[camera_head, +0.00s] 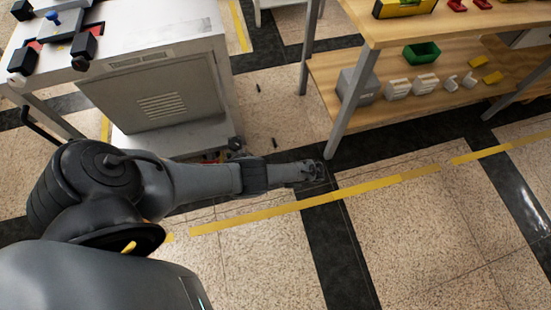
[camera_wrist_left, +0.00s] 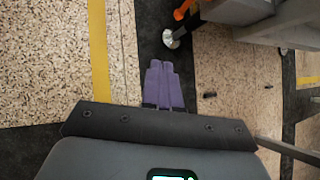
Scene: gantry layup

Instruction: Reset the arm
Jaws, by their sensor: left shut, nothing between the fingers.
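My left arm (camera_head: 205,181) reaches in from the left in the head view, stretched out over the speckled floor. My left gripper (camera_head: 318,170) is at its end, to the right of the cabinet and near the front leg of the wooden shelf unit. In the left wrist view the purple fingers of the left gripper (camera_wrist_left: 163,68) lie side by side, shut and empty, with floor behind them. My right gripper is in neither view.
A grey cabinet (camera_head: 165,85) with a worktop stands at the left. A wooden shelf unit (camera_head: 335,75) with a green bin (camera_head: 421,53) and several small parts stands at the upper right. Small dark pieces lie on the floor between them. The floor at the lower right is clear.

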